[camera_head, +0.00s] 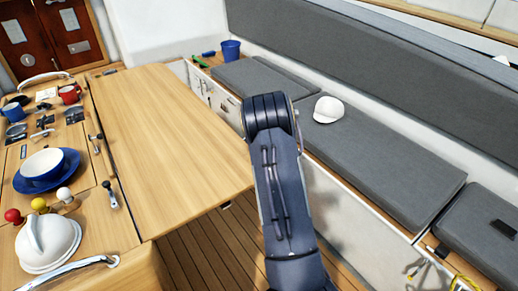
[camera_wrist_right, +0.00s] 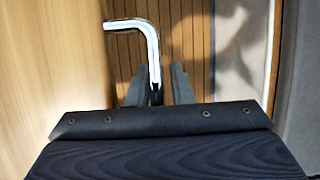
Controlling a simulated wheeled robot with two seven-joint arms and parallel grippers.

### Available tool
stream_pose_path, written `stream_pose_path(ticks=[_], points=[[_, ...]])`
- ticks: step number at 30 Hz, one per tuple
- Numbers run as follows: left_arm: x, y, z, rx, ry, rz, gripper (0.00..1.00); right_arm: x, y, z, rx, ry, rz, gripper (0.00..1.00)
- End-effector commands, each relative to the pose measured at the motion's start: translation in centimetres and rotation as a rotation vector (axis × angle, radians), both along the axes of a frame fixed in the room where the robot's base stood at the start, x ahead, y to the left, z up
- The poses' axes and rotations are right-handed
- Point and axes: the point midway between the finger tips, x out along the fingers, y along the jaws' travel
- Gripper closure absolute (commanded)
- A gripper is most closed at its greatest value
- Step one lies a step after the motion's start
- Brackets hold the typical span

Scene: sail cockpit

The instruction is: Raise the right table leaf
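The right table leaf (camera_head: 165,135) is a wide wooden panel, out to the right of the table's middle part (camera_head: 100,165), and looks about level with it. Its edge also shows at the left of the right wrist view (camera_wrist_right: 45,70). A bent chrome bar (camera_wrist_right: 151,45) shows beside the leaf edge, over the floor. My right gripper (camera_wrist_right: 156,90) is open, with the bar's lower end between its fingers and a gap visible on each side; contact cannot be told. In the head view my right arm hides this gripper. My left gripper is not in view.
The leaf top is bare. A cushioned bench (camera_head: 370,155) with a white cap (camera_head: 328,109) runs along the right. Slatted floor (camera_head: 205,250) lies between.

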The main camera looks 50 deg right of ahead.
Motion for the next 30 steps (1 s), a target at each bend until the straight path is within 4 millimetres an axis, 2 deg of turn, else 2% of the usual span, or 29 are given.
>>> stream_pose_path(ticks=[9,13,18,30], points=[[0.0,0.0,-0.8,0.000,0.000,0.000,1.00,-1.9,0.6,4.8,-0.001,-0.004,-0.001,0.80],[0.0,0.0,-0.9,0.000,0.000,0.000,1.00,-2.4,0.8,6.2,-0.001,-0.003,0.000,0.80],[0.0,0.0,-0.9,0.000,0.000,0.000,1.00,-2.8,0.8,6.8,-0.002,0.000,-0.002,0.80],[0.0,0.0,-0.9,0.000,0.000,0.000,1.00,-2.7,0.9,6.8,-0.001,0.000,-0.002,0.80]])
